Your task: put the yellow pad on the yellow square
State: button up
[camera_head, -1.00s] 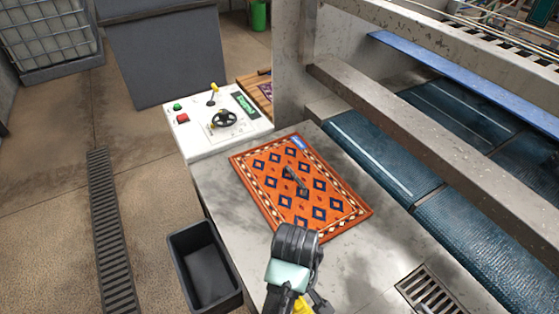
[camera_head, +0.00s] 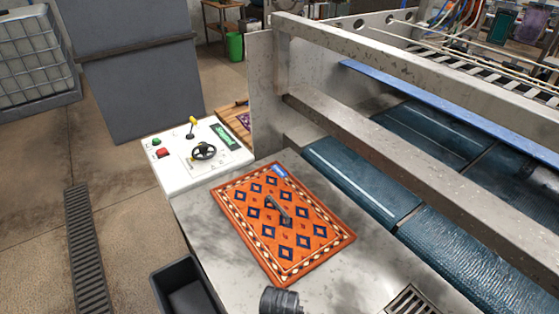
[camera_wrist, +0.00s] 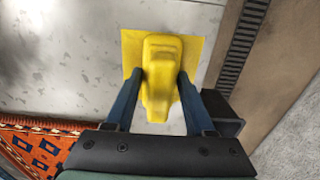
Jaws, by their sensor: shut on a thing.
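In the wrist view the yellow pad (camera_wrist: 160,75) is between the two dark blue fingers of my gripper (camera_wrist: 162,82), which is shut on it. A flat yellow square (camera_wrist: 194,50) lies on the grey worktop behind the pad. The pad overlaps the square in this view and its near end reaches past the square's near edge. I cannot tell whether the pad touches the surface. In the head view my fingers, the pad and the square are out of frame.
An orange patterned rug (camera_head: 282,220) with a dark tool on it lies on the worktop (camera_head: 200,225); its corner shows in the wrist view (camera_wrist: 40,150). A white control box (camera_head: 175,165), a black bin (camera_head: 185,285) and a steel frame (camera_head: 400,145) with blue rollers stand around.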

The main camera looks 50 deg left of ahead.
jog(key=shift+f, duration=0.15)
jog(key=o, duration=1.3)
notch_tip(320, 180, up, 12)
jog(key=shift+r, duration=0.2)
